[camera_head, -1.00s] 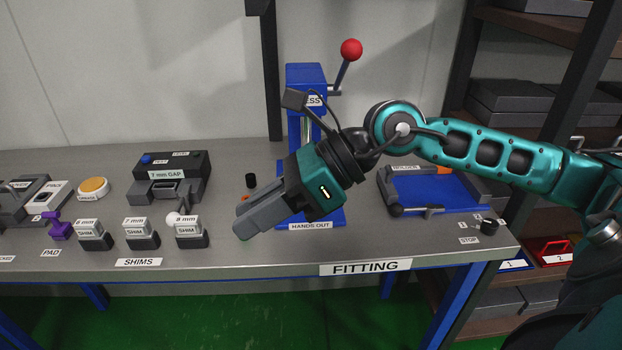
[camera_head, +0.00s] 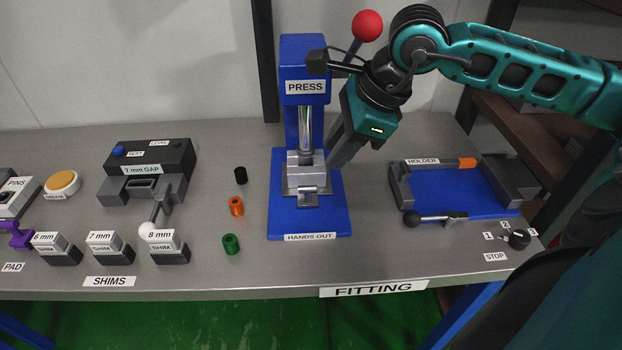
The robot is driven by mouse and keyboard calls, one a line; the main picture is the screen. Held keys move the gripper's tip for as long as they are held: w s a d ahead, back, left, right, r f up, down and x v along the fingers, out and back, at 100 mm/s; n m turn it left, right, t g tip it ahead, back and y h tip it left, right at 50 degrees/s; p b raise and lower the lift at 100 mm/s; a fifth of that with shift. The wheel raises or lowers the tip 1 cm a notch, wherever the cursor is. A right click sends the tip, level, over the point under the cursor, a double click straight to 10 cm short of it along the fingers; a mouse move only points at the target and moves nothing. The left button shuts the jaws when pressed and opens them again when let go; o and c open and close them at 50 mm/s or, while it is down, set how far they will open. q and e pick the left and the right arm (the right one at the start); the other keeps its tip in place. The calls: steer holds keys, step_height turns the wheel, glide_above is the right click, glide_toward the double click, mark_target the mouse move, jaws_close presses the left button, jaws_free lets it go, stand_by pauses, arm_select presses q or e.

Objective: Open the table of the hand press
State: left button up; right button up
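The hand press (camera_head: 305,88) is a blue column with a steel ram on a blue base marked HANDS OUT, with a red ball lever (camera_head: 368,27) at its upper right. Its grey table (camera_head: 306,182) is a block with a small plate at the front, below the ram. My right gripper (camera_head: 336,163) comes in from the right, pointing down, with its fingertips close to the right side of the table. I cannot tell whether it touches it. The fingers overlap in this view, so their opening is hidden. My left gripper is not in view.
Black (camera_head: 240,175), orange (camera_head: 236,206) and green (camera_head: 231,244) bushings stand left of the press. Further left are the gap fixture (camera_head: 150,165) and several shims (camera_head: 163,247). The holder (camera_head: 450,185) and stop knob (camera_head: 516,239) are at the right.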

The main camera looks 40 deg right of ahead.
mark_target(309, 187)
steer(key=x, duration=1.1)
steer(key=shift+c, duration=0.3)
jaws_close()
